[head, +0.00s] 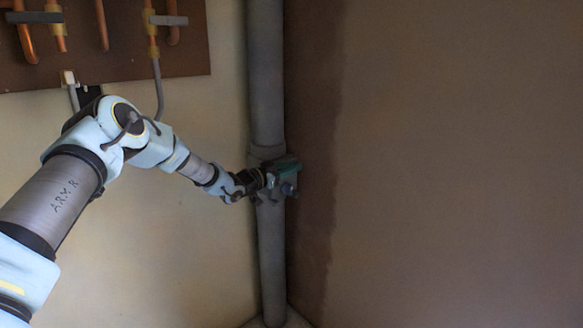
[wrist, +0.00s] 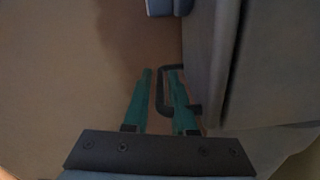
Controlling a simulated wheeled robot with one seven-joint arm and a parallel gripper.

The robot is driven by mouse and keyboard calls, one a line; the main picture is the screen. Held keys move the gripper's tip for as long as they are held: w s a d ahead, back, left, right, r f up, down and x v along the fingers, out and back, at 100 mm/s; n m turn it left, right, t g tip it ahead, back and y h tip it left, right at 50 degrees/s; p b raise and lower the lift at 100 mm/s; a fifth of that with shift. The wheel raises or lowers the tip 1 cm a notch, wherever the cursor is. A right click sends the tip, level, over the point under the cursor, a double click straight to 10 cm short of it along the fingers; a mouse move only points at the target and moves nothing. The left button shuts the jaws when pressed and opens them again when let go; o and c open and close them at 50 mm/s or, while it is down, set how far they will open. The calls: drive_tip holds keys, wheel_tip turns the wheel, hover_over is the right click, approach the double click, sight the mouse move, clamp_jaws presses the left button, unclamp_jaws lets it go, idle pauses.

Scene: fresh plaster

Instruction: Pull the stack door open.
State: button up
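The grey stack pipe (head: 266,75) runs vertically beside the corner in the head view, and its grey side fills the right of the wrist view (wrist: 265,65). A black loop handle (wrist: 159,92) stands out from its side in the wrist view. My gripper (wrist: 160,73) has two green fingers. The right finger appears to pass inside the loop and the left finger is outside it, with a gap to the handle bar. In the head view my gripper (head: 287,165) is at the pipe's thicker middle section and hides the handle. The door's edges are not clear.
A brown board (head: 110,55) with copper pipes hangs on the wall at upper left. A brown plastered wall (head: 450,160) stands close to the right of the pipe. A blue-grey part (wrist: 168,7) juts in at the top of the wrist view.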

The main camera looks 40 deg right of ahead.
clamp_jaws()
idle(1.4)
